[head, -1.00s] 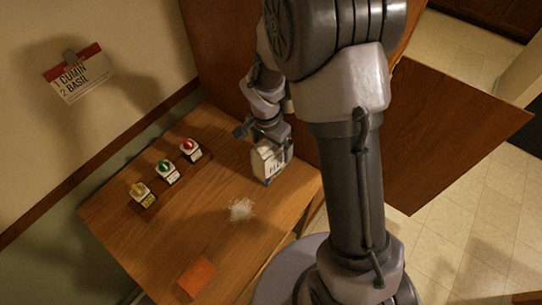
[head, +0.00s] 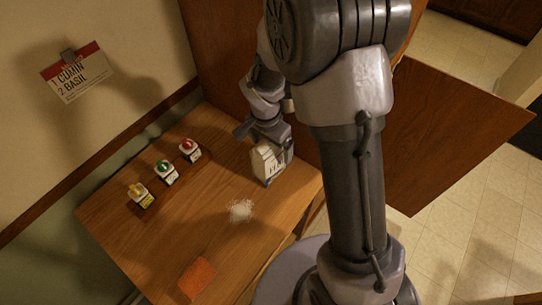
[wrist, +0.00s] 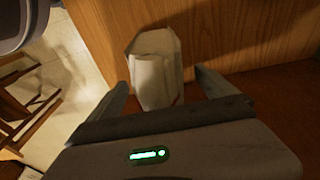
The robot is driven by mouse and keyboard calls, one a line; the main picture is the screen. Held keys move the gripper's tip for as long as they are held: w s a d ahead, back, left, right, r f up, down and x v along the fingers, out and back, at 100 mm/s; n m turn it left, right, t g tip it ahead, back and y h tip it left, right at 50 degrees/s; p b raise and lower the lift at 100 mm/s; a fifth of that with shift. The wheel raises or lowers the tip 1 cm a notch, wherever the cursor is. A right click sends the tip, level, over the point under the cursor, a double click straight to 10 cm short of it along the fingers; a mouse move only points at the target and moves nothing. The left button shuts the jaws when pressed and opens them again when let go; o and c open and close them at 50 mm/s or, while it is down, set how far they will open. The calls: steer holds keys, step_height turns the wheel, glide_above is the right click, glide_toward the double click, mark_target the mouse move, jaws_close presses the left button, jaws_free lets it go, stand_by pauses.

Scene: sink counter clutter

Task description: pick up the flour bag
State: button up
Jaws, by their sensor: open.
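The white flour bag (head: 267,163) stands upright near the right edge of the wooden counter in the head view, with dark lettering on its front. In the wrist view the bag (wrist: 155,68) is pale and stands between the spread fingers of my gripper (wrist: 160,88). My gripper (head: 268,140) is open, just behind and over the bag in the head view. One finger lies on each side of the bag in the wrist view. I cannot tell whether either finger touches it.
Three small jars with yellow (head: 138,192), green (head: 165,171) and red (head: 190,149) tops stand in a dark rack at the left. White powder (head: 241,210) lies spilled mid-counter. An orange block (head: 196,278) lies at the front. A recipe card (head: 76,72) hangs on the wall.

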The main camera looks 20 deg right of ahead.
jaws_close()
steer(key=shift+r, duration=0.1)
stand_by(0.3)
